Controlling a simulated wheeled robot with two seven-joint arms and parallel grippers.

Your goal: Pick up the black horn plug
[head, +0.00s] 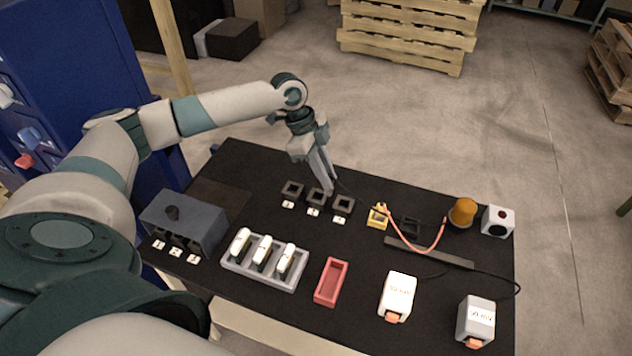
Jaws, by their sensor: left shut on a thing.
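My left gripper (328,186) reaches down over the back of the black table, at the row of black square sockets. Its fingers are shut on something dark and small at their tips. A thin black cable runs from there to the right, so I take it to be the black horn plug, which the fingers mostly hide. I cannot tell whether it still touches the table or a socket. The white horn box (497,221) with a dark round face stands at the right end of the table. My right gripper is out of view.
Black sockets (292,189) stand beside the fingers. A yellow block (378,216) with an orange cable and an orange beacon (462,212) are to the right.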

